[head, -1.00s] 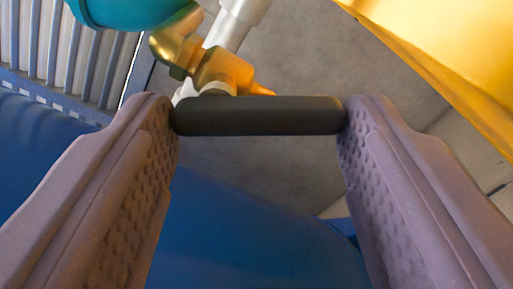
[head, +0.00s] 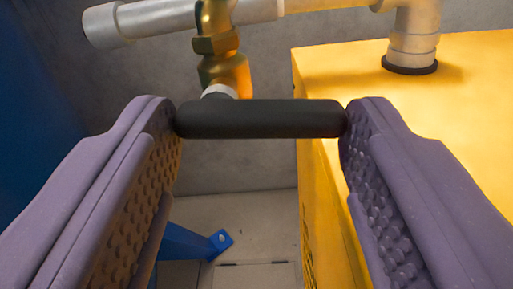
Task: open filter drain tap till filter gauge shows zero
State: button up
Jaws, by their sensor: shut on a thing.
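My gripper (head: 260,119) is shut on a black bar-shaped handle (head: 260,119), gripping it end to end between its two purple textured fingers. The handle lies level across the picture. Just behind its left half is a brass tap body (head: 222,68) with a whitish collar (head: 220,91) beneath it. The brass body rises to a grey pipe (head: 150,20) at the top. The handle hides the joint between it and the tap body. No gauge is in view.
A yellow box-like unit (head: 450,120) fills the right side, with a grey vertical pipe (head: 415,35) on its top. A dark blue surface (head: 40,90) is at the left. A blue foot or bracket (head: 200,243) stands on the grey floor (head: 240,215) below.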

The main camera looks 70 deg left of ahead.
jog(key=shift+r+n+b, duration=0.2)
jog(key=shift+n+b, duration=0.25)
jog(key=shift+n, duration=0.25)
jog(key=o, duration=1.1)
jog(key=shift+c, duration=0.2)
jog(key=p+v, duration=0.1)
jog(key=v, duration=0.7)
